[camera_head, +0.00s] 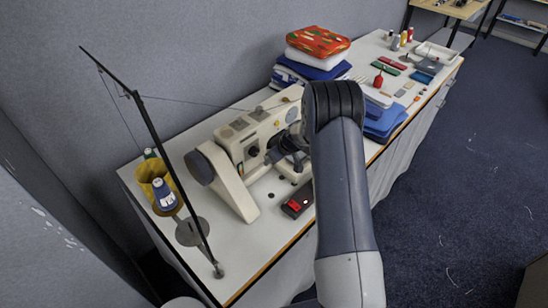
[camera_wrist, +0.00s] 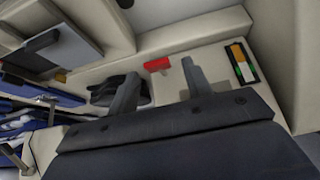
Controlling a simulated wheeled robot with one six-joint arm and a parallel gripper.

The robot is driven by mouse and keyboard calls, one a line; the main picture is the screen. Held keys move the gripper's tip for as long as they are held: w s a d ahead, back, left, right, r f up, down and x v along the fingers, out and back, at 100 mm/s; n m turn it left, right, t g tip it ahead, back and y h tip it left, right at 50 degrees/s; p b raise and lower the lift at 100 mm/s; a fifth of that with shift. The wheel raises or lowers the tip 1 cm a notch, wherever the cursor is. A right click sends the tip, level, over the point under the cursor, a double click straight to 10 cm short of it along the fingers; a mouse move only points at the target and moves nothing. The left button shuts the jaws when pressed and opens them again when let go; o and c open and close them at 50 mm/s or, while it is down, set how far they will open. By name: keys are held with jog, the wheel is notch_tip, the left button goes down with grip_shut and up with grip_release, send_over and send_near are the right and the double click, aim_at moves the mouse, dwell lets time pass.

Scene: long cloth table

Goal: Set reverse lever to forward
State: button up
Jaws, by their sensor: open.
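A cream sewing machine (camera_head: 238,145) stands on the long table in the head view, and its pale body fills much of the wrist view (camera_wrist: 207,20). A small red lever-like part (camera_wrist: 157,65) sits on the pale body in the wrist view. It is probably the reverse lever, but its setting cannot be told. My gripper (camera_wrist: 160,77) is open and empty. Its two grey fingers lie left and right of the red part in the picture; contact cannot be told. In the head view my gripper (camera_head: 285,150) is dark, at the machine's front and partly hidden by my arm.
A black panel with orange, white and green marks (camera_wrist: 241,62) is right of the fingers. A black and red box (camera_head: 297,201) lies in front of the machine. A thread stand (camera_head: 150,130) is at left. Folded cloths (camera_head: 316,62) are stacked behind my arm.

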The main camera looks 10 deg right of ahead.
jog(key=v, duration=1)
jog(key=shift+r+b, duration=0.3)
jog(key=shift+r, duration=0.05)
jog(key=shift+f, duration=0.1)
jog(key=x, duration=1)
jog(key=shift+f+p, duration=0.35)
jog(key=shift+a+f, duration=0.1)
jog(key=shift+f, duration=0.1)
jog(key=shift+f+t+y, duration=0.1)
jog(key=shift+t+y, duration=0.2)
jog(key=shift+t, duration=0.1)
dwell(1.0)
jog(key=shift+s+d+f+t+y, duration=0.25)
jog(key=shift+f+t+y, duration=0.2)
jog(key=shift+t, duration=0.15)
